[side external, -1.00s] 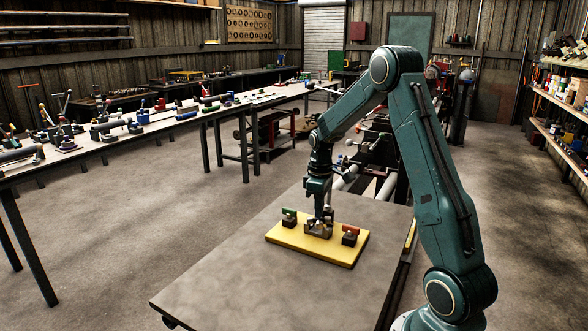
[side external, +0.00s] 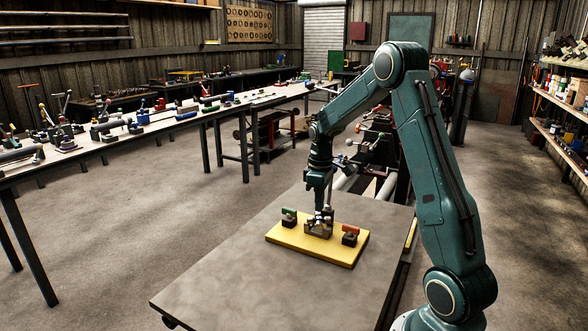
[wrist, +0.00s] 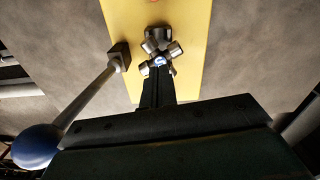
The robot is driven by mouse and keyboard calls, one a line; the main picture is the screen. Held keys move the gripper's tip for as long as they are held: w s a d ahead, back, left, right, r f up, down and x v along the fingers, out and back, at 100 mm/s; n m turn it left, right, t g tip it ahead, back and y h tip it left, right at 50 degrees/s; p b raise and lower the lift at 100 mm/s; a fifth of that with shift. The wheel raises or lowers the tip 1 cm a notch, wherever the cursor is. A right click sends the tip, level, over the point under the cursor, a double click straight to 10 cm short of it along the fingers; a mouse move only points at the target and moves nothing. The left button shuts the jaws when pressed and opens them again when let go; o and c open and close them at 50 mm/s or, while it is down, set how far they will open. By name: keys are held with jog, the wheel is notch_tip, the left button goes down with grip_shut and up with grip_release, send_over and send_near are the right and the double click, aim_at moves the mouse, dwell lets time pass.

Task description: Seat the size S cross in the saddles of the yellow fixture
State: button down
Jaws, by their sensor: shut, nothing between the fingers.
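The yellow fixture (side external: 290,240) lies flat on the grey table, with a dark saddle block (side external: 318,231) at its middle. The metal cross (wrist: 160,48) shows in the wrist view over the middle of the yellow plate, just beyond my fingertips. It appears to rest at the saddles, but I cannot tell whether all its arms are fully down. In the side view it is small and partly hidden by the fingers. My gripper (side external: 321,213) points straight down just above the cross. Its fingers (wrist: 158,80) are shut together with nothing between them.
A green-topped block (side external: 289,216) and a red-topped block (side external: 350,235) stand at either end of the fixture. In the wrist view a rod with a blue ball (wrist: 38,145) slants at left, by a dark block (wrist: 119,56). The table's front (side external: 230,285) is clear.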

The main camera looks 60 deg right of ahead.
jog(key=shift+r, duration=0.35)
notch_tip(320, 180, up, 14)
jog(key=shift+f, duration=0.25)
dwell(0.5)
send_over(319, 217)
notch_tip(319, 217, down, 10)
jog(key=shift+f, duration=0.15)
dwell(0.5)
jog(key=shift+f, duration=0.1)
jog(key=shift+f, duration=2.85)
jog(key=shift+f, duration=0.35)
jog(key=shift+r, duration=1.55)
